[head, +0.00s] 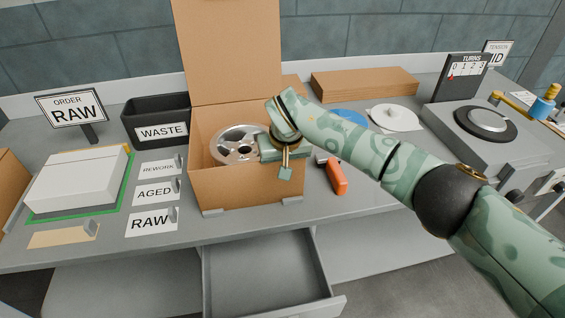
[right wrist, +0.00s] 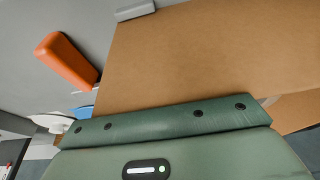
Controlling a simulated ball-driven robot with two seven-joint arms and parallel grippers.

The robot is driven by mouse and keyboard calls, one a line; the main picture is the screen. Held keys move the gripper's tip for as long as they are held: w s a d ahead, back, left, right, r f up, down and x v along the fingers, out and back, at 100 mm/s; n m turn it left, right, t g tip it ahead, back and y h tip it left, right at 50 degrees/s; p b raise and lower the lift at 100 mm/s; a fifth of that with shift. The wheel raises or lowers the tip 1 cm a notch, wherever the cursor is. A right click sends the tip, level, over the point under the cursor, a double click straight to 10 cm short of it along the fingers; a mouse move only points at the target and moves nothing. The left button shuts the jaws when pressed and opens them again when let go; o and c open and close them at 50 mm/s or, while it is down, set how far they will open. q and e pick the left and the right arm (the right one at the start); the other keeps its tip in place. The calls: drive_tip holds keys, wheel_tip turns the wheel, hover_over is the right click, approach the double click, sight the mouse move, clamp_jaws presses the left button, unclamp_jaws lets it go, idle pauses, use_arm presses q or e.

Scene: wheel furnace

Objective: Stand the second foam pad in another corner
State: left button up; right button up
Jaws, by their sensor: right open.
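The open cardboard box (head: 235,190) stands mid-table with its tall back flap up. A silver wheel (head: 238,145) lies inside it. My right gripper (head: 284,160) is at the box's right front corner, over the rim, with its jaws open. In the right wrist view the brown box wall (right wrist: 210,60) fills much of the picture beyond the green gripper body; the fingertips are hard to make out there. I cannot pick out a foam pad for certain in either view; my arm and the box walls hide parts of the box interior. My left gripper is out of view.
A white block (head: 78,180) sits on a green-edged mat at left. A black waste bin (head: 157,121) stands left of the box. An orange-handled tool (head: 336,177) lies right of the box. A drawer (head: 262,275) is open below the front edge. A turntable (head: 485,122) stands at right.

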drive_tip(key=p+v, duration=0.4)
drive_tip(key=v, duration=0.7)
drive_tip(key=shift+r+p, duration=0.3)
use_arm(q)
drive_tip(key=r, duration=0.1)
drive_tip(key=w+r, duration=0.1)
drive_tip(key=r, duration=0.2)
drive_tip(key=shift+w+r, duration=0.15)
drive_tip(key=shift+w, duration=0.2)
use_arm(e)
drive_tip(key=shift+s+r, duration=0.15)
drive_tip(key=shift+r, duration=0.3)
